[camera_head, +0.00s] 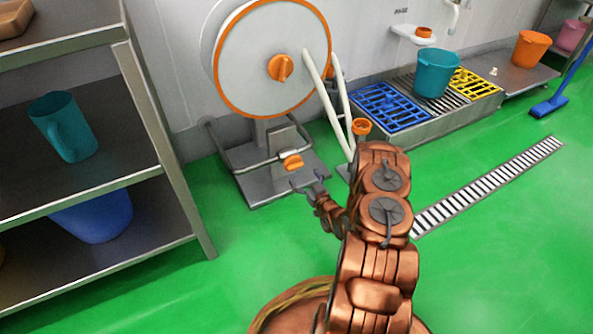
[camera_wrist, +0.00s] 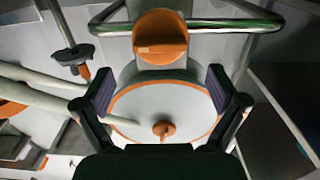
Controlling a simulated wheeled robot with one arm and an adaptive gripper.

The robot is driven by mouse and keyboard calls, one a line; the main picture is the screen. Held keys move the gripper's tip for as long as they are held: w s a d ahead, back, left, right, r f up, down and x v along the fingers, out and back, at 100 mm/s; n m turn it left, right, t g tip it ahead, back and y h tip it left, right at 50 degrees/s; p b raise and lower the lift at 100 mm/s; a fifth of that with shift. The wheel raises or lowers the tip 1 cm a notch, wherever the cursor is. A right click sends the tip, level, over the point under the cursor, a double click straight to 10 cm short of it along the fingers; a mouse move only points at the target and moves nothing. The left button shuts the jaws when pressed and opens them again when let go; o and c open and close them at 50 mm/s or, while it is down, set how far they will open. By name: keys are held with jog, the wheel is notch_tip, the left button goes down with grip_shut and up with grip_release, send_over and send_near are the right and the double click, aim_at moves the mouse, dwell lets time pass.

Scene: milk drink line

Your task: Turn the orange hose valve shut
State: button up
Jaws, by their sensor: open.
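The orange hose valve (camera_head: 292,160) sits on the metal pipe at the foot of the hose reel (camera_head: 240,60). My gripper (camera_head: 308,183) is just right of and below it in the head view, apart from it. In the wrist view the valve (camera_wrist: 160,30) is at the top centre, beyond the fingers, with its handle bar lying across the picture. My gripper (camera_wrist: 160,90) is open there, with its two dark pads apart and nothing between them. The reel disc (camera_wrist: 185,110) with its orange rim shows behind the fingers.
A metal shelf (camera_head: 150,110) with a teal jug (camera_head: 63,127) stands on the left. The white hose (camera_head: 330,105) hangs from the reel close to my arm. A drain sink with a blue grate (camera_head: 388,107) is at the back right.

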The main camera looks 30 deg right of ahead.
aim_at(297, 167)
jog(key=shift+w+d+b, duration=0.2)
jog(key=shift+w+b, duration=0.8)
jog(key=shift+w, duration=1.85)
jog(key=shift+c, duration=0.3)
jog(key=c, duration=1.1)
